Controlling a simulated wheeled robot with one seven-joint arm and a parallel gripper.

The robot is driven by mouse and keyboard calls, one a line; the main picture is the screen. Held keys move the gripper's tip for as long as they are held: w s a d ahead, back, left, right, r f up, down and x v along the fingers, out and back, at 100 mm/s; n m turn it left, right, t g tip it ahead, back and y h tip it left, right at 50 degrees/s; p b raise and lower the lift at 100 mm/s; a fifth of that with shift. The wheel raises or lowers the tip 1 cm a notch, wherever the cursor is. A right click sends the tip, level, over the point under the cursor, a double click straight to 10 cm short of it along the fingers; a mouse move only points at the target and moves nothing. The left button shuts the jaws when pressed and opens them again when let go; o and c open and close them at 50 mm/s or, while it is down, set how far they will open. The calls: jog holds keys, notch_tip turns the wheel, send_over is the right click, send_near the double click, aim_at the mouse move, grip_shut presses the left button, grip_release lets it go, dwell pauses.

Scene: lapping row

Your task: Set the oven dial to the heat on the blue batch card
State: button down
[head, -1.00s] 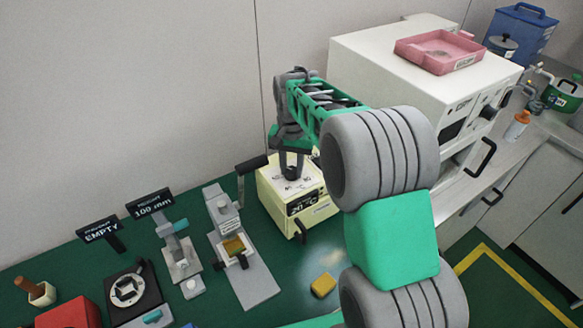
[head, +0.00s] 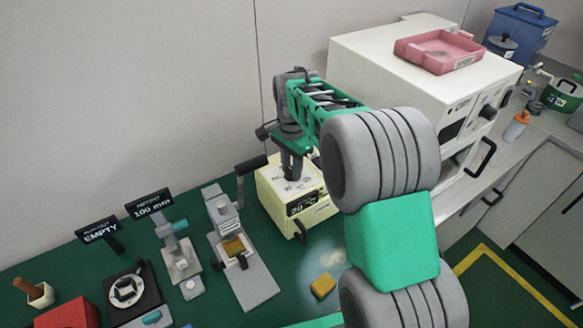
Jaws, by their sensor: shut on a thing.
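The cream oven box (head: 272,208) stands on the green bench and has a dark temperature display (head: 306,202) on its front. The display seems to read 20 °C, but the digits are small and blurred. My gripper (head: 292,176) points down onto the white top plate of this box, shut on the dial there. The jaws hide most of the dial, so I cannot read its setting. I cannot make out a blue batch card in the head view.
A large white cabinet (head: 390,75) marked DRY carries a pink tray (head: 438,52). A crank handle (head: 252,164) sticks up beside the cream box. A yellow block (head: 323,286), grey bench devices (head: 238,250) and two dark signs (head: 149,203) stand nearby.

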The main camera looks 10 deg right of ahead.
jog(key=shift+w+r, duration=0.1)
jog(key=c, duration=1.1)
grip_release()
jog(key=shift+d, duration=0.1)
notch_tip(320, 180, up, 7)
jog(key=shift+r+b, duration=0.1)
jog(key=shift+b, duration=0.4)
jog(key=shift+r, duration=0.25)
